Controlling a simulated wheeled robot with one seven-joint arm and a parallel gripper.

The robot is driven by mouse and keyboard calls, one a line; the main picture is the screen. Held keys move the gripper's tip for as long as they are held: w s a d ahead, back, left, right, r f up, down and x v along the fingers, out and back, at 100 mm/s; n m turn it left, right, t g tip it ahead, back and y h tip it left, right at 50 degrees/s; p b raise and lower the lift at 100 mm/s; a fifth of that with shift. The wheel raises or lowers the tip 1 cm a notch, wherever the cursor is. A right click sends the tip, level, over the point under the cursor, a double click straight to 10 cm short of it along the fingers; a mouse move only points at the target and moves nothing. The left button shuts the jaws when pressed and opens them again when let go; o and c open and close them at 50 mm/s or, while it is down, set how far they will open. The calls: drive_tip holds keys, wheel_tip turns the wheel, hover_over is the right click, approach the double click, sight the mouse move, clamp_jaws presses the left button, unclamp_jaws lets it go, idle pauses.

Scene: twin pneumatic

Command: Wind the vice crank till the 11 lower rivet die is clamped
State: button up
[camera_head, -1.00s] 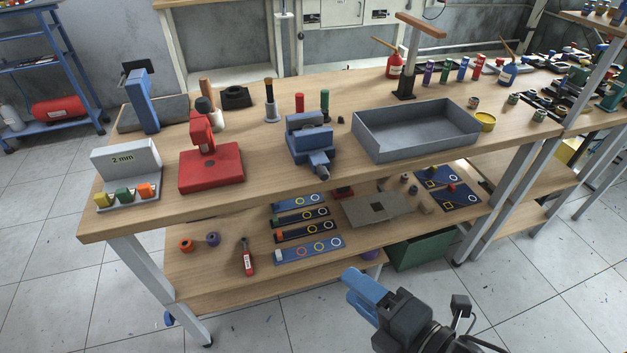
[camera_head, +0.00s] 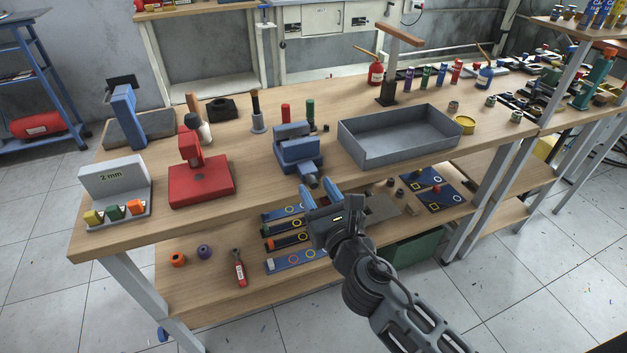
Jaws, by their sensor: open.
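The blue vice (camera_head: 297,151) stands at the front edge of the upper bench top. Its screw end, where the crank sits, points toward me over the edge (camera_head: 309,174); the handle's shape is too small to tell. My gripper (camera_head: 319,193) is open, its two blue fingers pointing up the picture at the screw end, just below and beside it. I cannot tell whether the fingers touch the crank. I cannot make out the 11 lower rivet die between the vice jaws.
A red press (camera_head: 201,181) stands left of the vice, and a grey open tray (camera_head: 401,144) stands to its right. Red and green-topped tools stand behind it. The lower shelf (camera_head: 210,282), holding blue and black strips, lies under my gripper.

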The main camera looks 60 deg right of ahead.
drive_tip(key=shift+x, duration=1.25)
drive_tip(key=shift+c, duration=0.3)
clamp_jaws()
